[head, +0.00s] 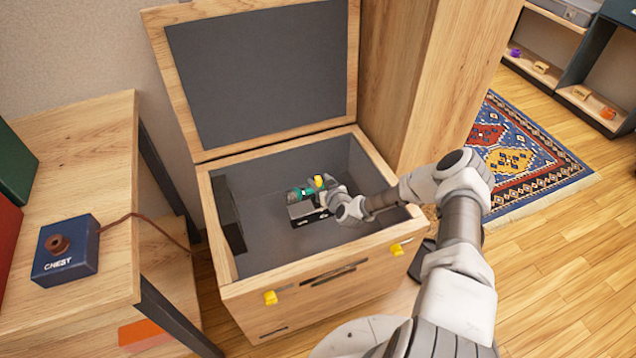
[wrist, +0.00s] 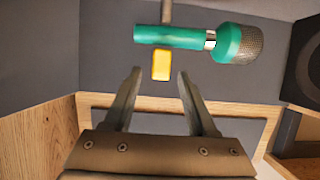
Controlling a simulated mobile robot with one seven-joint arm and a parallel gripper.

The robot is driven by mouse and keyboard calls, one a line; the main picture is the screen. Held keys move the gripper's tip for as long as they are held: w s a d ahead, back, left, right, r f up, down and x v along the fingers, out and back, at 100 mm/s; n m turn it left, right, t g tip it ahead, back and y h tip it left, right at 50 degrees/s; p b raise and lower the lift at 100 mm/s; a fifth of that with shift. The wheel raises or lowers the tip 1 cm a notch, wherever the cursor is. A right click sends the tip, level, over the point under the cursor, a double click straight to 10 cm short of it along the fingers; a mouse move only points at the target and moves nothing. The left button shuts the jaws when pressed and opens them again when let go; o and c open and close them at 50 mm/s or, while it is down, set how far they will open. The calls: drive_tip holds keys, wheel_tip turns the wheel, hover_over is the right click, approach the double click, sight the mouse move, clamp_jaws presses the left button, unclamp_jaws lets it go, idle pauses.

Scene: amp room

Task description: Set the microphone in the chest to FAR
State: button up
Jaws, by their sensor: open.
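The wooden chest (head: 238,284) stands with its lid up and a grey-lined inside. The green microphone (head: 299,193) is inside it, above a small pale and dark block (head: 303,211). In the wrist view the microphone (wrist: 172,34) lies sideways, with its grey mesh head to the right. A grey post meets it from above, and a yellow tab (wrist: 161,65) shows just below its body. My gripper (wrist: 160,76) is open and empty, its fingertips on either side of the tab's lower end. I cannot tell whether they touch it. No FAR marking is readable.
A black speaker-like panel (head: 229,214) is on the chest's left inner wall. Yellow latches (head: 270,297) sit on the front. A blue box (head: 64,262) marked CHEST, with a brown knob, stands on the left table. A tall wooden cabinet (head: 424,75) stands close behind on the right.

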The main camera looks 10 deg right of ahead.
drive_tip(key=shift+x, duration=1.15)
clamp_jaws()
idle(0.6)
